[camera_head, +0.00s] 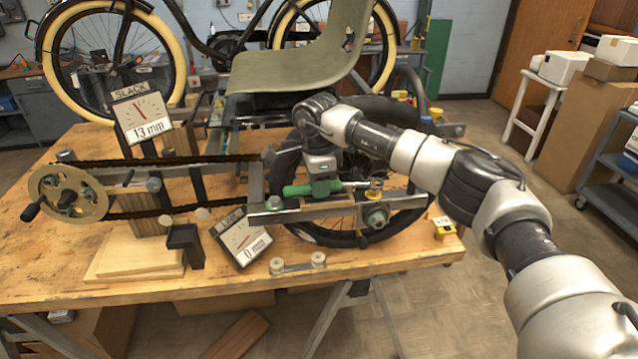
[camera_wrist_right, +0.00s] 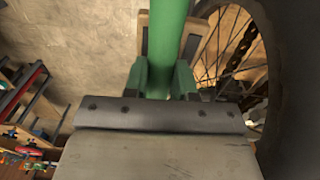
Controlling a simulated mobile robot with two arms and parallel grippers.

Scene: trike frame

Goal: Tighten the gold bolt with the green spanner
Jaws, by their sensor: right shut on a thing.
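My right gripper (camera_head: 322,186) is shut on the green spanner (camera_head: 297,190) above the trike frame's rear rail. The spanner lies roughly level, with its head end toward the gold bolt (camera_head: 376,184) on the right. I cannot tell whether the spanner's jaw is seated around the bolt or only beside it. In the right wrist view, the green spanner shaft (camera_wrist_right: 171,35) runs up from between the fingers of the right gripper (camera_wrist_right: 166,82); the bolt is not visible there. My left gripper is not in view.
A gauge (camera_head: 142,116) reads 13 mm under SLACK; another gauge (camera_head: 242,238) reads 0. The chain (camera_head: 160,160) runs from the chainring (camera_head: 68,194) toward the rear wheel (camera_head: 330,238). A yellow block (camera_head: 444,228) sits at the right of the wooden bench (camera_head: 60,262).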

